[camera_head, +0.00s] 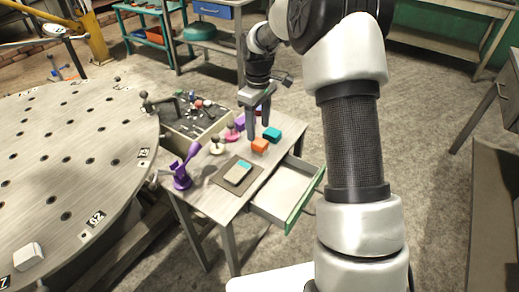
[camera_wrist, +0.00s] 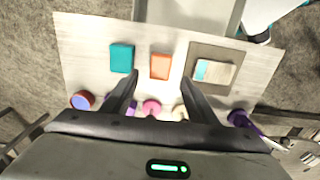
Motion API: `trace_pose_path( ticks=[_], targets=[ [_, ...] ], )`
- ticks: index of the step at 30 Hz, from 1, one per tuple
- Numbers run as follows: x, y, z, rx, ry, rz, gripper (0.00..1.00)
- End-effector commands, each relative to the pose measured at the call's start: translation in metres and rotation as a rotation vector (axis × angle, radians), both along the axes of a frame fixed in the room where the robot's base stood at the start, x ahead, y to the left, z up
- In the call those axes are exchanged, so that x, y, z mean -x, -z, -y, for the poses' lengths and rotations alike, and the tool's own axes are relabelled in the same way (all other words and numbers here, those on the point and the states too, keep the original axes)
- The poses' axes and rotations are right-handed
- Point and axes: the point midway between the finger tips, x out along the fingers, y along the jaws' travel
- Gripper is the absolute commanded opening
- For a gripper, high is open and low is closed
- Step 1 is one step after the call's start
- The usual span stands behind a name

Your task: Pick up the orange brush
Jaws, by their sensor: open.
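The orange brush (camera_head: 260,146) looks like a small orange block and lies on the small grey table. In the wrist view the orange brush (camera_wrist: 161,66) lies just beyond the fingertips, between a teal block and a dark mat. My gripper (camera_head: 258,132) is open and empty, pointing down over the table close to the brush. In the wrist view the fingers of my gripper (camera_wrist: 158,82) are spread wider than the brush, with the brush roughly centred between their lines. Whether the fingers touch it cannot be told.
A teal block (camera_wrist: 122,58) lies beside the brush. A dark mat (camera_wrist: 196,50) bears a beige and teal block. Purple and pink items, including a purple holder (camera_head: 181,180), stand along the table's edge. An open drawer (camera_head: 278,192) juts out at the front. A round perforated table (camera_head: 60,150) stands left.

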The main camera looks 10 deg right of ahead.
Motion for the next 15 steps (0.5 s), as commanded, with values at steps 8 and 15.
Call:
trace_pose_path(
  ticks=[8,15],
  targets=[
    [0.001,0.021,0.000,0.001,0.000,-0.001,0.53],
    [0.005,0.053,0.004,0.001,0.000,-0.004,0.53]
  ],
)
